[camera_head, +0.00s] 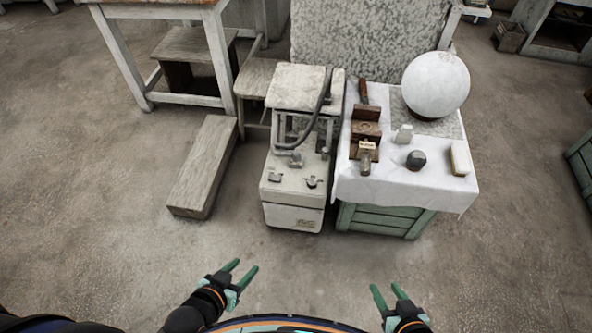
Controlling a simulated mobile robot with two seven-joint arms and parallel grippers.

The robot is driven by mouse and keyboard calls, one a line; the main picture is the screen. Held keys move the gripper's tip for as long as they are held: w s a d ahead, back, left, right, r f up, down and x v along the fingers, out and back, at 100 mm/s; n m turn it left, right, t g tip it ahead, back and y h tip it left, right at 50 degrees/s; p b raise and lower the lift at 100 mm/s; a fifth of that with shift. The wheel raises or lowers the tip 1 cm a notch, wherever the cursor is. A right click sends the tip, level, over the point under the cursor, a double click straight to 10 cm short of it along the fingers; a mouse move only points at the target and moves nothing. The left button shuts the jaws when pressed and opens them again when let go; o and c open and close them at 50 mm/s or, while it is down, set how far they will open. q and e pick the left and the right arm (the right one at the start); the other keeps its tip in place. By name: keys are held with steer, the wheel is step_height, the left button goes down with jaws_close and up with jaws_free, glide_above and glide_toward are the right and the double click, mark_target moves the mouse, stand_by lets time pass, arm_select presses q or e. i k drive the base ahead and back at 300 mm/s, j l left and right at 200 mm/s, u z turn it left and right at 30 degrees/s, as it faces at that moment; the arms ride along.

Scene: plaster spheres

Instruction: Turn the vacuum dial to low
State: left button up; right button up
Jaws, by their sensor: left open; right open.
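A boxy off-white machine (292,204) stands on the floor ahead of me, with a grey hose (316,113) curving down its frame. It appears to be the vacuum unit. Two small knobs sit on its sloped front panel, a left knob (275,177) and a right knob (311,181). I cannot tell which is the vacuum dial, and its markings are too small to read. My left gripper (244,268) is open and empty, low and left of the machine. My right gripper (387,290) is open and empty, low and right of it. Both are well apart from the machine.
A green crate (385,220) under a white cloth (437,192) stands right of the machine, bearing a large white sphere (436,84) and small tools. A wooden plank block (203,167) lies to the left. The floor (130,240) between me and the machine is clear.

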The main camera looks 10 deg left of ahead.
mark_target(312, 183)
steer(key=i+j+z, duration=0.2)
steer(key=i+j, duration=0.15)
steer(key=j, duration=0.25)
steer(key=i+j+z, duration=0.1)
steer(key=j, duration=0.2)
steer(key=i+j+z, duration=0.15)
steer(key=j, duration=0.2)
steer(key=i, duration=0.05)
